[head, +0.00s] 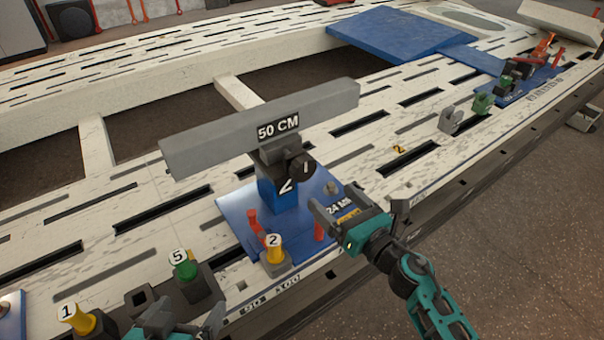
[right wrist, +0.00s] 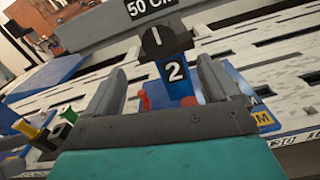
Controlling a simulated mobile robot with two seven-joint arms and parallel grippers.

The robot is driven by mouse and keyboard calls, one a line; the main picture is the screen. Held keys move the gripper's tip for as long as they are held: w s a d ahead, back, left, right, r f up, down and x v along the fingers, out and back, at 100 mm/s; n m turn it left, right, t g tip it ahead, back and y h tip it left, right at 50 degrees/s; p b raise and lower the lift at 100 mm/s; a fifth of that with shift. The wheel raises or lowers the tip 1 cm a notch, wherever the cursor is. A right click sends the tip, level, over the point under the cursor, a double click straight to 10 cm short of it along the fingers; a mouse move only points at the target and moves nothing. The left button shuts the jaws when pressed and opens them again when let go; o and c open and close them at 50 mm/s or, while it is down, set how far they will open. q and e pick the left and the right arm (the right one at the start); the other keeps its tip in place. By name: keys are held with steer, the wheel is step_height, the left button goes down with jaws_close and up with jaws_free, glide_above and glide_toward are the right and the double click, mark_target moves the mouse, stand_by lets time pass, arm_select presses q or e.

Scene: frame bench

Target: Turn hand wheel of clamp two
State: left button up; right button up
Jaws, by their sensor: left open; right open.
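Clamp two has a blue body (head: 280,195) marked 2, standing on a blue plate (head: 235,222) under a grey beam labelled 50 CM (head: 215,140). Its dark hand wheel (head: 301,168), with a white line mark, is on the near side. In the right wrist view the wheel (right wrist: 166,38) shows above the 2 label, beyond the fingertips. My right gripper (head: 322,197) is open and empty, near and to the right of the clamp, apart from the wheel. My left gripper (head: 180,330) is open, low at the bottom edge, partly cut off.
A yellow-topped piece marked 2 (head: 275,247) and red pins (head: 254,222) stand in front of the clamp. A green-topped piece marked 5 (head: 184,265) and a yellow one marked 1 (head: 74,317) are at left. Grey and green pieces (head: 450,119) stand farther right along the slotted frame.

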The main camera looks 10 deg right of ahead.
mark_target(306, 172)
steer(key=x, duration=0.9)
steer(key=shift+w+a+b, duration=0.15)
steer(key=shift+w+b, duration=0.15)
steer(key=shift+b, duration=0.05)
steer(key=shift+w+a, duration=0.1)
steer(key=shift+w, duration=0.15)
steer(key=shift+c, duration=0.3)
steer(key=c, duration=1)
